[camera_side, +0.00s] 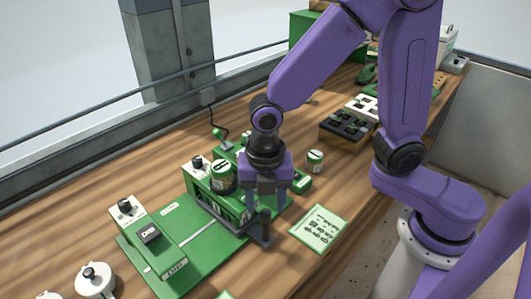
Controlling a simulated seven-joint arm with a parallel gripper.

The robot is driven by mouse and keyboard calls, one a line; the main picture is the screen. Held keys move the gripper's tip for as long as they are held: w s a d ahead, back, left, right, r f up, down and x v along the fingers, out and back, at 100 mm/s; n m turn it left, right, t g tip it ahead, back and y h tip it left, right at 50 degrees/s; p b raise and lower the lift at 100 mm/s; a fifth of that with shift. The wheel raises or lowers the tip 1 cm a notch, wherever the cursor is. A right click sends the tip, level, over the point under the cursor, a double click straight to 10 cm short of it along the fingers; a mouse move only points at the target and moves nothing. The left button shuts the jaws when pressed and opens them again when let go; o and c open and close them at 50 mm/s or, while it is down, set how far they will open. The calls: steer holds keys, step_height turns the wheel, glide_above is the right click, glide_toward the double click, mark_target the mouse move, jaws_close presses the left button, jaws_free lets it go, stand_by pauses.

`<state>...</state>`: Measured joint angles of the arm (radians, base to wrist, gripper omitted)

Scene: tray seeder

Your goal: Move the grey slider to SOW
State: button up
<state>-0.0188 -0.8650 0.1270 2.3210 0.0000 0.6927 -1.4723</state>
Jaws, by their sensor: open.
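The green seeder (200,228) lies on the wooden bench, with a pale strip across its bed and a dark slotted block at its right part. A grey upright piece (264,228) stands at the seeder's right end; it may be the grey slider, but I cannot tell for sure. My gripper (268,200) points down over that end, open, with its fingers just above and behind the grey piece. Whether they touch it is unclear. The gripper hides part of the seeder. I cannot make out a SOW label at this size.
A green-edged card (319,229) lies to the right. A green-and-white tin (315,161) and a seedling tray (348,120) stand behind it. White lidded pots (94,280) stand front left.

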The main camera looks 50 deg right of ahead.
step_height(320, 180, up, 14)
steer(key=shift+r, duration=0.25)
stand_by(0.4)
steer(key=s+d+f+m, duration=0.9)
steer(key=s+d+m, duration=0.4)
steer(key=d+m, duration=0.1)
steer(key=shift+s+d, duration=0.15)
steer(key=shift+d, duration=0.2)
